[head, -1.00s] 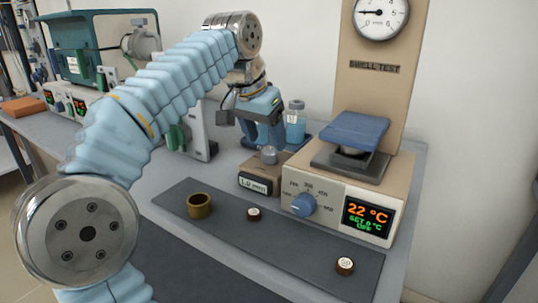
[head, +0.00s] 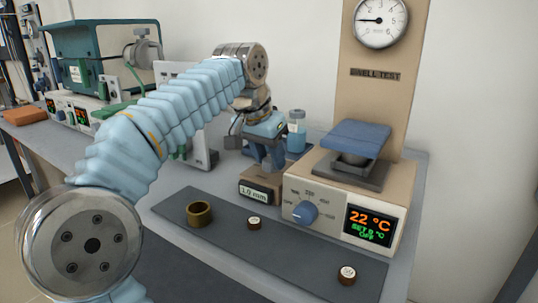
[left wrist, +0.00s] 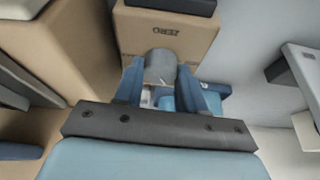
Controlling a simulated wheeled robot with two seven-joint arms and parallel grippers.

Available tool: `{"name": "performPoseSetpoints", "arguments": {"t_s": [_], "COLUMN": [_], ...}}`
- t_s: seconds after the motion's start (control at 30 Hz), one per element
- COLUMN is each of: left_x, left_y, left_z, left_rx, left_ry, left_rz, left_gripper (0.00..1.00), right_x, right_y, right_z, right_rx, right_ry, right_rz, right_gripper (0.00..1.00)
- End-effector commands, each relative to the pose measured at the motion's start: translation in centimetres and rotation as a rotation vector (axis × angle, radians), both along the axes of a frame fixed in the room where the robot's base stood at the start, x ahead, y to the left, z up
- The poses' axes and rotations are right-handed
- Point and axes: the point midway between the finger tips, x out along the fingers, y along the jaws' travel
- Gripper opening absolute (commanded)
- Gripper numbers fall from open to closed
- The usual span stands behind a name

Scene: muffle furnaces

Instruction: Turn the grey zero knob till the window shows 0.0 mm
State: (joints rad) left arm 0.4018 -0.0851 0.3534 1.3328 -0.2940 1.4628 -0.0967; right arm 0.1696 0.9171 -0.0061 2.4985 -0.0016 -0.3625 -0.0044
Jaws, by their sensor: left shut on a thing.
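The small beige zero box with a window (head: 254,193) stands left of the furnace unit, and its window reads 1.0 mm. The grey zero knob (left wrist: 160,66) shows in the left wrist view, on the box face marked ZERO (left wrist: 165,32). My left gripper (head: 270,160) is over the box, its blue fingers pointing down and shut on the knob. In the left wrist view the two fingertips (left wrist: 160,75) press against the knob from both sides. In the head view the fingers mostly hide the knob. My right gripper is in neither view.
The swell test unit (head: 300,187) with a blue dial knob (head: 305,212) and a 22 °C display (head: 369,226) stands close at right. A blue bottle (head: 296,135) is behind. A brass ring (head: 199,213) and two small round pieces lie on the dark mat (head: 300,262) in front.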

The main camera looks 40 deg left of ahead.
Motion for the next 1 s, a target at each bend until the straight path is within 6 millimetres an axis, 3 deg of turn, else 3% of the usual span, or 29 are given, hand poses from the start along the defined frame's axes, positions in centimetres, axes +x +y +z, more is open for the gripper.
{"name": "performPoseSetpoints", "arguments": {"t_s": [0.37,1.0], "left_x": [0.0,0.2], "left_y": [0.1,0.5], "left_z": [0.2,0.4], "left_rx": [0.001,-0.001], "left_ry": [0.002,0.002], "left_rz": [-0.094,-0.654], "left_gripper": [0.09,0.09], "right_x": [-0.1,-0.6], "right_y": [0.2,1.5], "right_z": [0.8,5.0], "right_rx": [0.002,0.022], "right_ry": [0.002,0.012], "right_rz": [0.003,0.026], "right_gripper": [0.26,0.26]}}
